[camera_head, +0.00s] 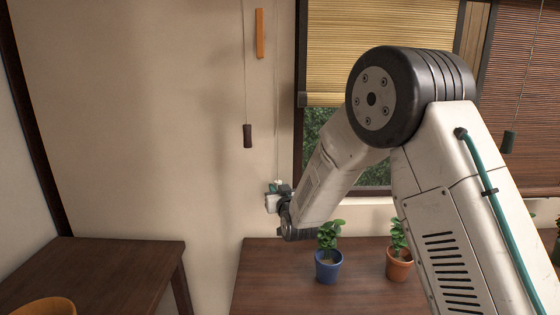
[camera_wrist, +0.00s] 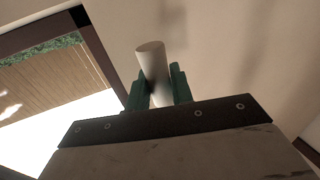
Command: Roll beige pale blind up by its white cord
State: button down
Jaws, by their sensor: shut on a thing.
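The beige pale blind (camera_head: 375,50) hangs partway down the window in the head view, with its lower edge above the greenery outside. It also shows at the left of the wrist view (camera_wrist: 45,80). A thin pale cord (camera_head: 277,110) runs down left of the window to my gripper (camera_head: 278,187). In the wrist view, the green fingers of my gripper (camera_wrist: 160,88) are shut on a white cylindrical cord pull (camera_wrist: 152,62). My arm covers part of the window and blind.
A dark pull (camera_head: 247,136) hangs on another cord left of my gripper. An orange-brown strip (camera_head: 260,33) is higher up. Blue (camera_head: 328,268) and terracotta (camera_head: 399,266) plant pots stand on the wooden table (camera_head: 275,275) below. A red-brown blind (camera_head: 535,100) hangs at right.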

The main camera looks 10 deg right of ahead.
notch_tip(320, 180, down, 9)
jog(key=shift+f, duration=0.2)
dwell(0.3)
jog(key=c, duration=1.3)
grip_release()
jog(key=shift+s, duration=0.1)
jog(key=s, duration=0.5)
jog(key=s+d, duration=0.1)
jog(key=s, duration=0.1)
jog(key=shift+s, duration=0.25)
